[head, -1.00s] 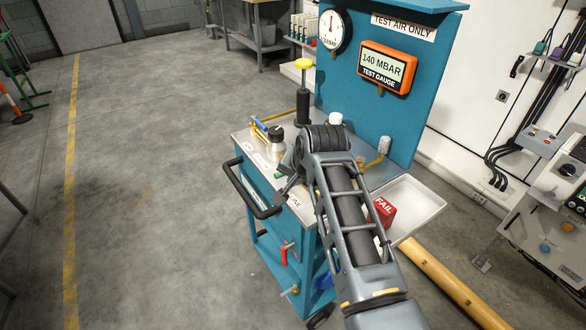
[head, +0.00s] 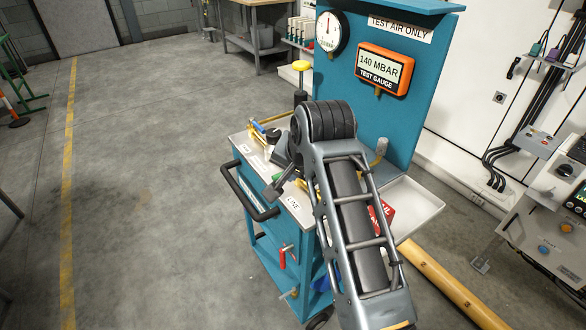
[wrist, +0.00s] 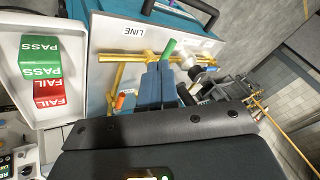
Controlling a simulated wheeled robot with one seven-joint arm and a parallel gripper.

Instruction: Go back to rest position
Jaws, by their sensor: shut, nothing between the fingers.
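My gripper (wrist: 159,68) shows in the wrist view as two blue-grey fingers side by side, shut with nothing between them. The fingers overlap the brass pipe (wrist: 110,80) on the bench top in the picture; I cannot tell the distance between them. A green handle (wrist: 168,47) appears just beyond the fingertips and an orange one (wrist: 120,100) to their left. In the head view my arm rises in front of the blue test cart (head: 262,215) and hides much of its top. The gripper is not clearly visible there.
A white tray (head: 422,207) on the cart's right holds green PASS and red FAIL blocks (wrist: 42,70). The upright blue panel (head: 420,110) carries a dial (head: 331,32) and an orange test gauge (head: 384,68). A yellow-topped pump (head: 301,68) stands behind.

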